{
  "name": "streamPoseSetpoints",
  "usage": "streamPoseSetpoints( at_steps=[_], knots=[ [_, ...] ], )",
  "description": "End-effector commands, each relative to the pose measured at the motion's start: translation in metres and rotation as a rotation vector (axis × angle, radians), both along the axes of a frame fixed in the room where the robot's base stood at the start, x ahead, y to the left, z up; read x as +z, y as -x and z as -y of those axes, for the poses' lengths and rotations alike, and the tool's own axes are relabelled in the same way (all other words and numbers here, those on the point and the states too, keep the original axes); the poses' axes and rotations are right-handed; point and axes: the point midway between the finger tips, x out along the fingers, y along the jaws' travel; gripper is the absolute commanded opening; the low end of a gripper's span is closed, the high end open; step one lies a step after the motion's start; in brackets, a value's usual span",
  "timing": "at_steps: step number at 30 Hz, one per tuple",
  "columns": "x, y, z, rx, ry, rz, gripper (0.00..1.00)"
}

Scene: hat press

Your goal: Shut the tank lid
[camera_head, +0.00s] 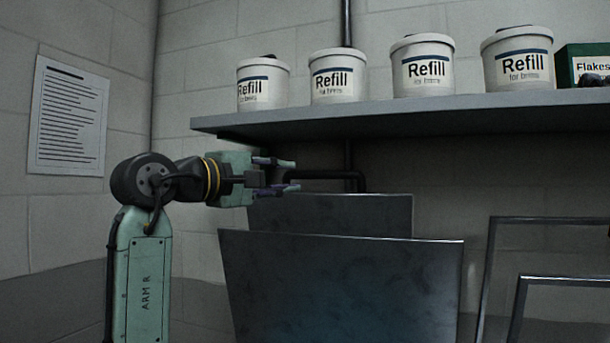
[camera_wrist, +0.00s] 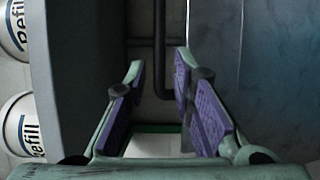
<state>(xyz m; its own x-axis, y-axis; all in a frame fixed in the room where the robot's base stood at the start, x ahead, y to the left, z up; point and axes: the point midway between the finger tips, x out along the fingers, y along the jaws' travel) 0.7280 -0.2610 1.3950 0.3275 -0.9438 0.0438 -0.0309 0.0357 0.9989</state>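A large dark panel (camera_head: 340,285) stands upright at the lower middle, with a second dark panel (camera_head: 330,214) partly hidden behind it. Either could be the tank lid; I cannot tell which, and no tank body is clearly visible. My gripper (camera_head: 286,175) is level just above the panels' left part, below the shelf, pointing right. Its purple-padded fingers are apart with nothing between them. In the wrist view my gripper (camera_wrist: 158,72) is also open and empty, with a dark bluish panel surface (camera_wrist: 270,70) on the right.
A grey shelf (camera_head: 420,116) runs above my gripper, bearing several Refill tubs (camera_head: 427,67) and a green Flakes box (camera_head: 582,62). A dark pipe (camera_head: 335,174) runs along the wall behind the fingers. Thin-framed clear panes (camera_head: 490,270) stand at right. A printed sheet (camera_head: 68,118) hangs at left.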

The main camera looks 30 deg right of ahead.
Motion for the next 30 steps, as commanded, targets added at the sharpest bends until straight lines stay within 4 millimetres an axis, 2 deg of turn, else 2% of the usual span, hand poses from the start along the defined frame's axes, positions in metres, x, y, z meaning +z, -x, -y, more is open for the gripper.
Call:
streamPoseSetpoints(
  at_steps=[5,12,18,23,30],
  knots=[
    [0.003,-0.007,0.020,-0.004,-0.003,-0.006,0.23],
    [0.006,-0.022,0.063,-0.002,-0.002,-0.005,0.23],
    [0.006,-0.032,0.089,0.001,-0.001,-0.004,0.23],
    [0.005,-0.035,0.099,0.001,0.001,-0.002,0.23],
    [0.004,-0.036,0.100,0.001,0.000,-0.001,0.23]
  ],
)
